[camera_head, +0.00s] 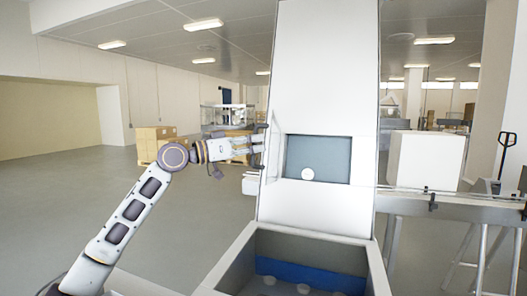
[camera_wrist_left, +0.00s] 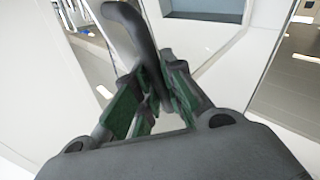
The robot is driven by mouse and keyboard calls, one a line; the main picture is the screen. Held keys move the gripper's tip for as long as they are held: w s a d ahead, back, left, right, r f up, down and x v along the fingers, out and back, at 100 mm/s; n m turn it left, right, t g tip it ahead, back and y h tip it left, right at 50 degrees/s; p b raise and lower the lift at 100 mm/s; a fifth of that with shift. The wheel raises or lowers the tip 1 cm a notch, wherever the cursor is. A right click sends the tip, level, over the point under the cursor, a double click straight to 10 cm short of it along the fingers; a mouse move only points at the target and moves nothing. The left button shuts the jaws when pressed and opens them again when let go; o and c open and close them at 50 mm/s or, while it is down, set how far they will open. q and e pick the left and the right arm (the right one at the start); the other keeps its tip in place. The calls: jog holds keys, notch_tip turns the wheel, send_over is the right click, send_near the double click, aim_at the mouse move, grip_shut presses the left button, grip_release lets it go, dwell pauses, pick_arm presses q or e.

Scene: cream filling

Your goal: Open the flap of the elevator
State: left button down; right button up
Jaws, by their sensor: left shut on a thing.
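The elevator (camera_head: 325,60) is a tall white column with a rectangular window-like opening (camera_head: 330,150) in its front; a white round thing (camera_head: 307,174) shows at its lower edge. A thin pale panel at the opening's left side, seen nearly edge-on, looks like the flap (camera_head: 272,150), swung outward. My left gripper (camera_head: 260,148) is at this panel, left of the opening. In the left wrist view, its green-padded fingers (camera_wrist_left: 153,100) are shut on a dark curved handle (camera_wrist_left: 133,35). The handle's lower end is hidden between the fingers. My right gripper is not in view.
A grey open bin (camera_head: 235,262) with a blue inner wall stands below the opening. A white box (camera_head: 427,160) and a metal conveyor frame (camera_head: 450,205) are at the right. Cardboard boxes (camera_head: 155,142) stand farther back. The floor at left is clear.

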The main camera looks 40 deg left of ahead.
pick_arm(q)
jog(key=shift+s+a+f+m+g+h+b, duration=0.2)
jog(key=shift+a+h, duration=0.25)
jog(key=shift+a, duration=0.35)
jog(key=shift+s+a+r+m+g+h+b, duration=0.15)
jog(key=shift+a+m+g+h+b, duration=0.1)
jog(key=shift+a+h, duration=0.4)
jog(key=shift+s+a+f+m+g+h+b, duration=0.15)
jog(key=shift+a+m+h, duration=0.15)
jog(key=shift+a, duration=0.6)
jog(key=c, duration=1.8)
grip_release()
jog(key=shift+r, duration=0.1)
jog(key=o, duration=0.3)
jog(key=shift+w, duration=0.1)
jog(key=shift+v, duration=6.1)
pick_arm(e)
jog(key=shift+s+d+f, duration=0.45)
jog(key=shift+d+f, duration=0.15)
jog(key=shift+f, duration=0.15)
